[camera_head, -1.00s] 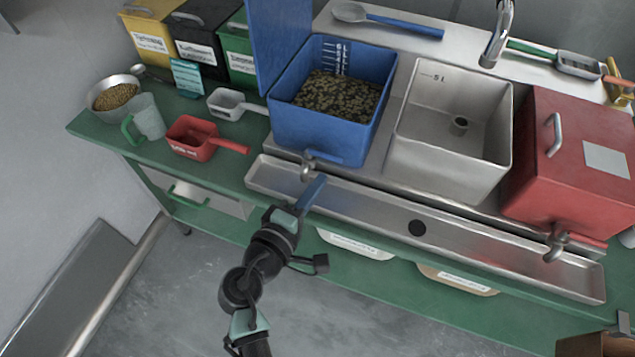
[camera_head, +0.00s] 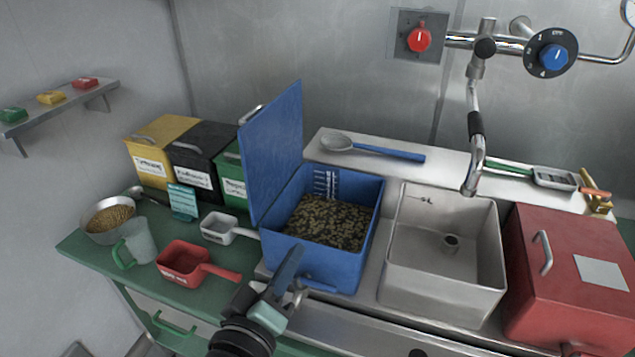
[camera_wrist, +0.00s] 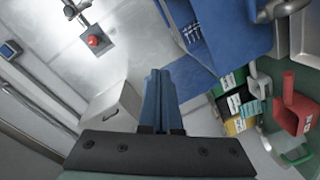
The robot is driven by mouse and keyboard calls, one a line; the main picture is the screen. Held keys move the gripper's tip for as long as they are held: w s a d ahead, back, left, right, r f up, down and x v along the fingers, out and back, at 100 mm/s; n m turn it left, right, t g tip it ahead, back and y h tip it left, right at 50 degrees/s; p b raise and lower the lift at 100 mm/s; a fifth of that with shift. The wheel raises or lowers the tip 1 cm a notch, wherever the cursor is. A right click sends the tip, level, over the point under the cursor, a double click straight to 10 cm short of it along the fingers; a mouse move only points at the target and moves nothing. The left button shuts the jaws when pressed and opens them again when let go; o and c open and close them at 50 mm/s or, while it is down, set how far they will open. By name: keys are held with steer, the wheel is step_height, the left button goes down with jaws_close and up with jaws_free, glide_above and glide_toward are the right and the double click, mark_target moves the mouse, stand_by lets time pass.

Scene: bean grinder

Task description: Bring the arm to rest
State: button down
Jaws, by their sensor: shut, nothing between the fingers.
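My gripper (camera_head: 292,258) is at the lower middle of the head view, in front of the blue bin (camera_head: 345,272). Its blue fingers point up and are closed together with nothing between them. In the wrist view the fingers (camera_wrist: 158,85) stand side by side, pressed together. In the head view the fingertips overlap the bin's front wall; I cannot tell whether they touch it. The bin holds dark beans (camera_head: 327,222) and its blue lid (camera_head: 277,150) stands open.
A red scoop (camera_head: 185,262), a white scoop (camera_head: 218,226), a clear jug (camera_head: 140,243) and a bowl of beans (camera_head: 108,218) stand left on the green bench. Right are an open grey bin (camera_head: 440,290) and a closed red bin (camera_head: 570,265). A tap (camera_head: 473,160) hangs above.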

step_height(320, 180, up, 27)
steer(key=d+m+t+y+p, duration=0.2)
steer(key=d+m+t, duration=0.1)
steer(key=m+t, duration=0.3)
steer(key=s+r+t+y, duration=0.1)
steer(key=s+r+t, duration=0.1)
steer(key=s+r, duration=0.3)
steer(key=s+d+r+m+t+y, duration=0.1)
steer(key=s+r+t+y, duration=0.1)
steer(key=r, duration=1)
steer(key=s+t+p, duration=0.1)
steer(key=s, duration=0.1)
steer(key=shift+s, duration=0.35)
